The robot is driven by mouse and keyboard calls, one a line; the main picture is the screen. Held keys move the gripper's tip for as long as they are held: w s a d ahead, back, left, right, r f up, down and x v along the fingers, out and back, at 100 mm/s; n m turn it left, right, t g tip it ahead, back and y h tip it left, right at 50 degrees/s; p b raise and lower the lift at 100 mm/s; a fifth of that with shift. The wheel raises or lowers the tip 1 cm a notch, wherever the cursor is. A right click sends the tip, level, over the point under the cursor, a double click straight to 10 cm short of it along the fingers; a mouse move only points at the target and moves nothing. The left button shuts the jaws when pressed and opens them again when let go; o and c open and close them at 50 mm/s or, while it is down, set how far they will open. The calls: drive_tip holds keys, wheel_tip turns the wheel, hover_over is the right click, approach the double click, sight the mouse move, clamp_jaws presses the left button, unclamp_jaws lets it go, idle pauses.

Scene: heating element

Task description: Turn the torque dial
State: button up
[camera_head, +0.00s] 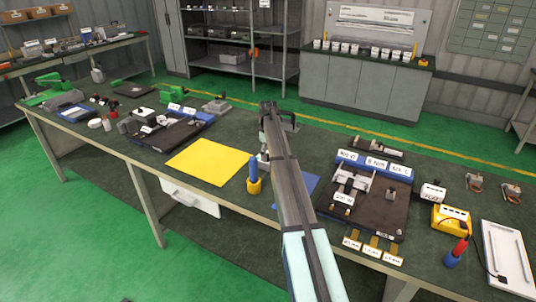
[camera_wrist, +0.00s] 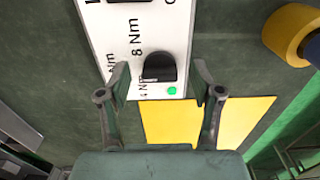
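In the wrist view, the torque dial is a black knob (camera_wrist: 159,67) on a white panel (camera_wrist: 118,35) with Nm markings. "8 Nm" reads clearly; another marking is partly covered by a finger. A small green dot shows just below the knob. My gripper (camera_wrist: 162,76) is open, one finger on each side of the knob. Gaps show between the fingers and the knob, and I cannot tell whether the tips reach its depth. In the head view, my arm reaches across the bench and hides most of the dial's panel; the fingertips cannot be made out.
A yellow sheet (camera_head: 210,160) lies on the green bench left of my arm. A blue-handled tool in a yellow holder (camera_head: 254,178) stands close to my arm. A dark fixture board (camera_head: 375,217) with labelled blocks lies to the right, with a yellow box (camera_head: 451,219) beyond.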

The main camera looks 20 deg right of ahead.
wheel_tip(320, 180, up, 12)
idle(0.7)
idle(0.4)
